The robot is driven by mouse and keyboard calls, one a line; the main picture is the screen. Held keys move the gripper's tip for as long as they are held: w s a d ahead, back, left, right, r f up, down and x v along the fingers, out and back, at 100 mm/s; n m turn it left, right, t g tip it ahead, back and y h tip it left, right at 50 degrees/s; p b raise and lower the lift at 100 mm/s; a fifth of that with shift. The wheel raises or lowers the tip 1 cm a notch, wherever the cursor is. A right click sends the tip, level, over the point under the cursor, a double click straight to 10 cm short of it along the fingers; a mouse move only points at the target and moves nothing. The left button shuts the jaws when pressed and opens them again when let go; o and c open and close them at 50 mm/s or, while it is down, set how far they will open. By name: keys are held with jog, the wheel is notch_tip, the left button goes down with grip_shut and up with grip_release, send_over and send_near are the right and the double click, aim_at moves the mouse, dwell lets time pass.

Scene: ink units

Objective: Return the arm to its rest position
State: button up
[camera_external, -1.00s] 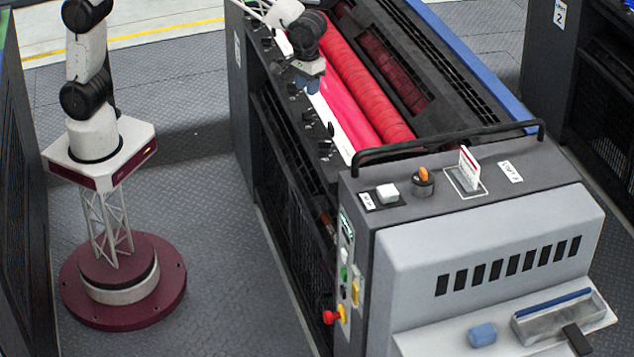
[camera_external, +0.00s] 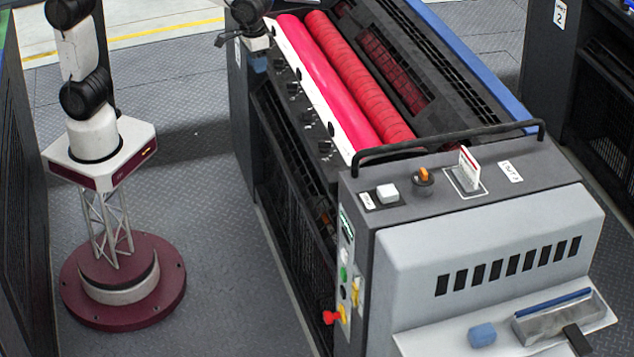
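My arm stands on a round maroon base at the left. Its upper part runs out of the top of the picture and comes back in near the ink unit. My gripper (camera_external: 259,62) hangs at the left edge of the ink unit (camera_external: 480,220), beside its row of black keys. Something blue shows at its tip; I cannot tell whether that is a fingertip or a held thing. The finger gap is too small to make out.
The ink unit has red rollers (camera_external: 360,75), a black rail (camera_external: 450,140), an orange-topped knob (camera_external: 423,180) and a white card (camera_external: 468,168). A blue block (camera_external: 482,334) and a metal tray (camera_external: 558,316) lie at the front right. Floor between my base and the unit is clear.

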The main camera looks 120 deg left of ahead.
jog(key=s+d+m, duration=0.2)
jog(key=s+m, duration=0.1)
jog(key=s, duration=0.9)
jog(key=s+d+f+m+t, duration=0.1)
jog(key=s+d+m, duration=0.2)
jog(key=s, duration=0.9)
jog(key=s+d+m, duration=0.2)
jog(key=s+m, duration=0.2)
jog(key=s, duration=0.8)
jog(key=shift+s+d+f+t, duration=0.25)
jog(key=shift+t, duration=0.15)
